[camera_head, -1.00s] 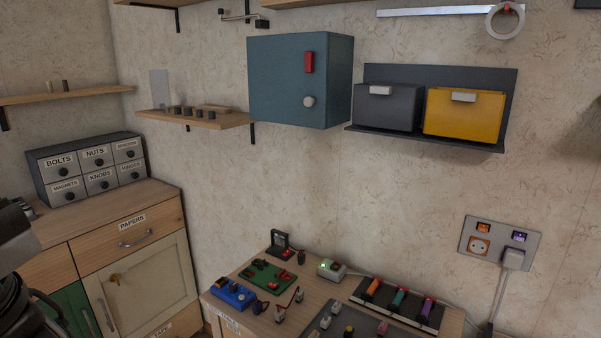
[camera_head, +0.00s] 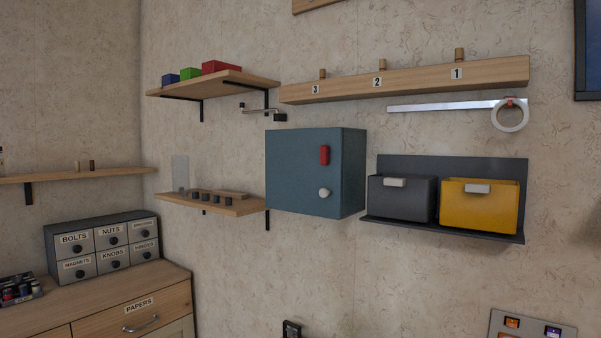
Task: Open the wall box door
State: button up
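The wall box (camera_head: 345,174) is a blue-grey cabinet fixed to the wall near the middle of the head view. Its front door (camera_head: 293,174) looks shut, flush with the box. A red handle (camera_head: 324,155) sits at the upper right of the door. A round white knob (camera_head: 324,193) sits below it. My gripper is not in the head view.
Right of the box, a dark rack (camera_head: 452,167) holds a grey bin (camera_head: 401,205) and a yellow bin (camera_head: 480,211). A small shelf (camera_head: 211,205) is at its left. A numbered wooden rail (camera_head: 405,81) runs above. A drawer cabinet (camera_head: 103,245) stands lower left.

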aim_at(295, 182)
jog(key=i+j+z, duration=0.25)
jog(key=j+z, duration=0.25)
jog(key=i+j+z, duration=0.1)
jog(key=j+z, duration=0.15)
